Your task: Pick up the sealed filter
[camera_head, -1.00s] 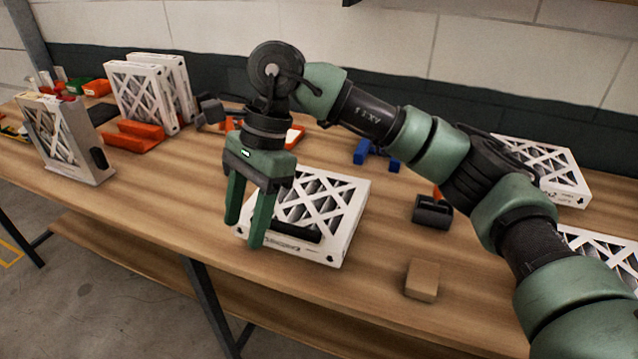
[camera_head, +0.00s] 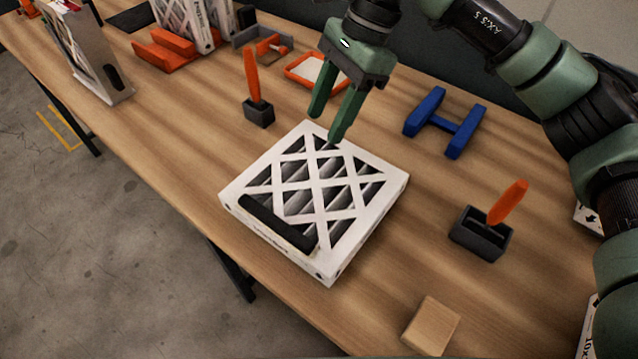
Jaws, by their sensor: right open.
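A white-framed filter (camera_head: 375,205) with a lattice face over grey pleats lies flat near the middle of the wooden table. A black handle-like bar (camera_head: 277,224) lies along its near left edge. My right gripper (camera_head: 332,124) is open and empty, with its green fingers pointing down near the filter's far edge. I cannot tell its exact height above the table. More filters stand upright at the far left (camera_head: 90,55) and at the back (camera_head: 196,22). I cannot tell from a label which one is sealed. My left gripper is not in view.
Two dark holders with orange handles (camera_head: 258,110) (camera_head: 481,236) stand on either side of the filter. A blue H-shaped stand (camera_head: 444,124), an orange tray (camera_head: 312,72), an orange bracket (camera_head: 172,50) and a tan block (camera_head: 431,325) are around it. The table's front edge runs close to the filter.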

